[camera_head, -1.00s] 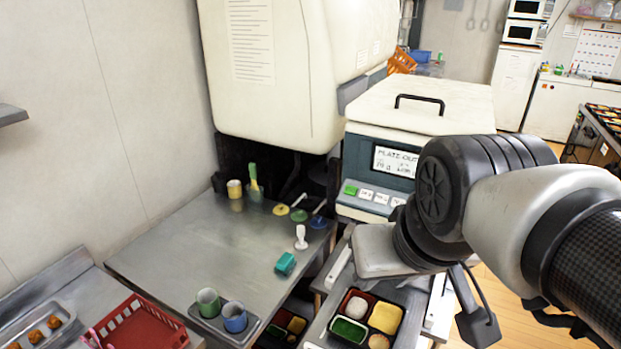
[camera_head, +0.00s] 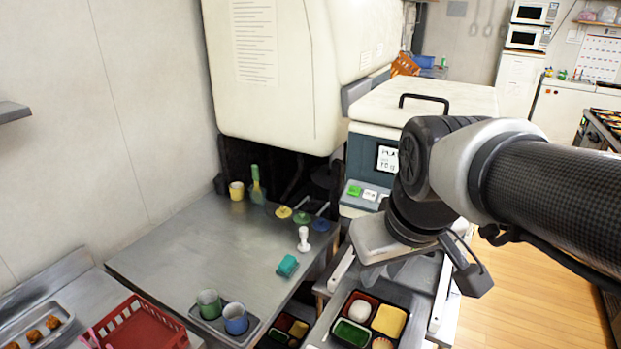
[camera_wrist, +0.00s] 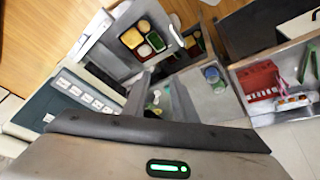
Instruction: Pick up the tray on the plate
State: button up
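A black bento tray (camera_head: 371,322) with white, yellow, green and brown foods in its compartments lies on the grey metal surface at the bottom centre of the head view; its lower edge is cut off. It also shows near the top of the wrist view (camera_wrist: 146,37). My gripper (camera_head: 432,272) is above and to the right of the tray, apart from it. I see nothing held. No separate plate can be told apart under the tray.
A second filled tray (camera_head: 283,333) sits lower, to the left. A steel table (camera_head: 190,262) holds two cups, a teal block (camera_head: 287,265) and a white stamp-like tool (camera_head: 303,239). A machine with buttons (camera_head: 370,195) stands behind my gripper. A red basket (camera_head: 140,325) is at left.

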jog(key=w+d+f+n+g+b, duration=0.1)
jog(key=w+f+n+b, duration=0.1)
jog(key=w+f, duration=0.3)
jog(key=w+d+f+n+g+b, duration=0.1)
jog(key=w+f+n+g+b, duration=0.15)
jog(key=f, duration=0.55)
jog(key=n+g+b, duration=0.1)
jog(key=n+b, duration=0.3)
send_near(359, 344)
jog(key=s, duration=0.3)
jog(key=shift+a+r, duration=0.3)
jog(key=shift+r, duration=0.1)
jog(key=shift+w+a+f+b, duration=0.15)
jog(key=shift+f+b, duration=0.1)
jog(key=shift+f, duration=1.3)
jog(key=shift+w+a+f+b, duration=0.1)
jog(key=shift+f+b, duration=0.15)
jog(key=shift+f, duration=1.3)
grip_shut()
